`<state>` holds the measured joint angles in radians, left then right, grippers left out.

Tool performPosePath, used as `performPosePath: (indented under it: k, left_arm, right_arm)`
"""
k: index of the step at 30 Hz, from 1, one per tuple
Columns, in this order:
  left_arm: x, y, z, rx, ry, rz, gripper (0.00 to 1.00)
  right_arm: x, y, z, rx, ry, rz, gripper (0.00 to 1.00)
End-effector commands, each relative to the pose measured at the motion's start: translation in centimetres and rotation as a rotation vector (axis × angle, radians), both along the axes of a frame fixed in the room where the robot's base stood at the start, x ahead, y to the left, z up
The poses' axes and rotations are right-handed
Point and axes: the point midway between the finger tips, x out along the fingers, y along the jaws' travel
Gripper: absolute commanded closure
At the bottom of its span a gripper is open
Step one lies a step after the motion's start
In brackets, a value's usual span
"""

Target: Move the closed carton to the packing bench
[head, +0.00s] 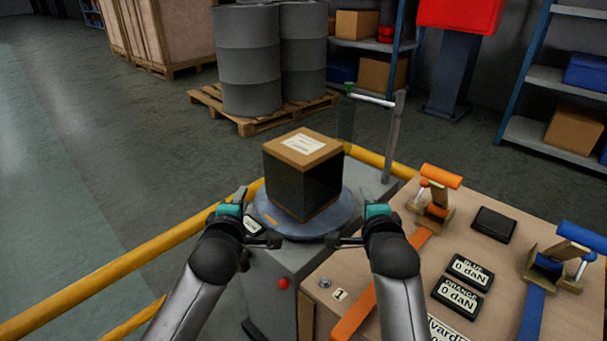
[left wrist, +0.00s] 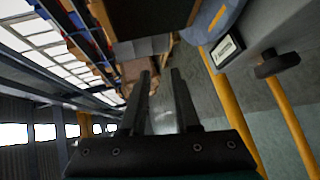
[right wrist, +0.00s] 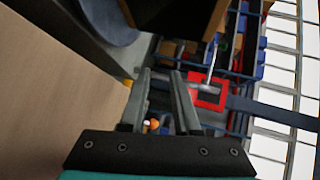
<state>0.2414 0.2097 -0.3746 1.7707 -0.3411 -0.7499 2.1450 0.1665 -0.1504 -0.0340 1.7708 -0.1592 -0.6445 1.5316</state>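The closed carton (head: 304,172) has dark sides, a brown top and a white label. It sits upright on a round blue-grey turntable (head: 262,215) on a grey pedestal, and its lower part shows at the top of the left wrist view (left wrist: 150,18) and right wrist view (right wrist: 172,14). My left gripper (head: 240,194) is open and empty, left of the carton and apart from it. My right gripper (head: 376,208) is to the carton's right, apart from it; its fingers show open and empty in the right wrist view (right wrist: 160,85). No surface is clearly identifiable as the packing bench.
A wood-topped table (head: 400,275) at the right carries orange and blue strap tools (head: 435,195) and black displays (head: 470,270). A yellow rail (head: 100,275) runs at the left. Behind stand grey drums (head: 248,60) on a pallet and shelves (head: 545,78). The left floor is clear.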

Motion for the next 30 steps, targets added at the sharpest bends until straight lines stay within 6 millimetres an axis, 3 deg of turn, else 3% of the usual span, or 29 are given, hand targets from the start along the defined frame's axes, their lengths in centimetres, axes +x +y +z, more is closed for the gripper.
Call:
performPosePath:
  k: [17, 30]
  left_arm:
    - [1.2, -0.2, 0.2, -0.046, -0.025, 0.007, 0.7]
    - [5.8, -0.1, -0.9, -0.045, -0.025, 0.007, 0.7]
  right_arm:
    - [1.2, 0.2, 0.3, 0.044, -0.026, -0.011, 0.7]
    - [5.8, 0.2, -0.9, 0.042, -0.026, -0.011, 0.7]
